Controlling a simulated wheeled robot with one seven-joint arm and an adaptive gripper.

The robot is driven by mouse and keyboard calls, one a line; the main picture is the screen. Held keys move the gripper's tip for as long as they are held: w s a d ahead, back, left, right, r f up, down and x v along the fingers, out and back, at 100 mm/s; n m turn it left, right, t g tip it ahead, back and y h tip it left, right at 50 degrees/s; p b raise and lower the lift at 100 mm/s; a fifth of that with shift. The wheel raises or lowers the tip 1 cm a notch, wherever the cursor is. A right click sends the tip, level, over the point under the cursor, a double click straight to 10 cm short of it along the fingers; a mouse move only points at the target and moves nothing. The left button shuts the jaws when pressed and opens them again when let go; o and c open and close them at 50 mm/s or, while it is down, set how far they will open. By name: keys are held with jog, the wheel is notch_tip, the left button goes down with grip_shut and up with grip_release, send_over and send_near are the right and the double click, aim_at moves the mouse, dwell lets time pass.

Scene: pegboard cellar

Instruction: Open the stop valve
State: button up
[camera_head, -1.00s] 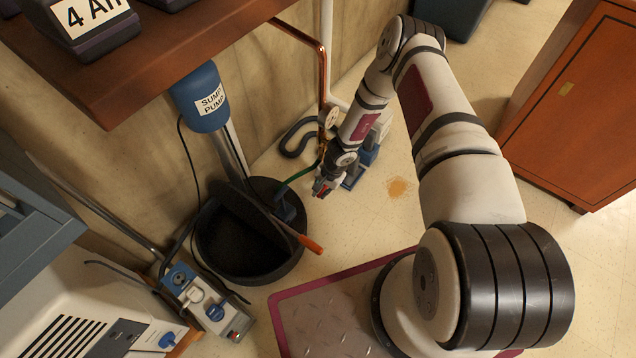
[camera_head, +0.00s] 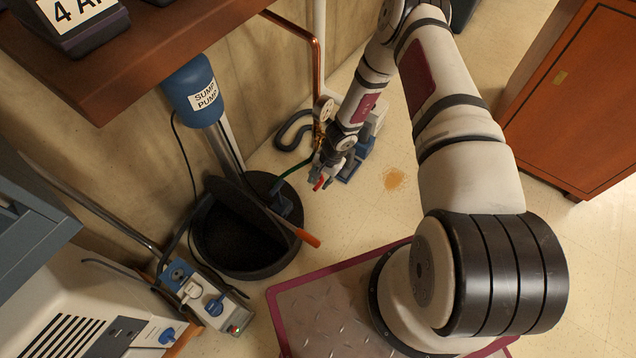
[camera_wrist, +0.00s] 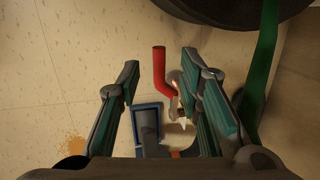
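The stop valve's red handle (camera_wrist: 160,72) shows in the wrist view as a bent lever, lying between my two fingers. In the head view the red handle (camera_head: 319,184) peeks out at my gripper's tip. My gripper (camera_wrist: 157,80) is open, with its green-padded fingers standing apart on either side of the handle. I see no clear contact. In the head view my gripper (camera_head: 324,174) is low by the wall, at the foot of the copper pipe (camera_head: 318,70). The valve body is mostly hidden behind my gripper and wrist.
A round gauge (camera_head: 323,109) sits just beside my forearm. The black sump basin (camera_head: 238,262) and an orange-handled tool (camera_head: 308,238) lie left of my gripper. A green hose (camera_wrist: 263,70) runs close on the right in the wrist view.

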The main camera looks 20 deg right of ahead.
jog(key=v, duration=0.8)
jog(key=shift+r, duration=0.2)
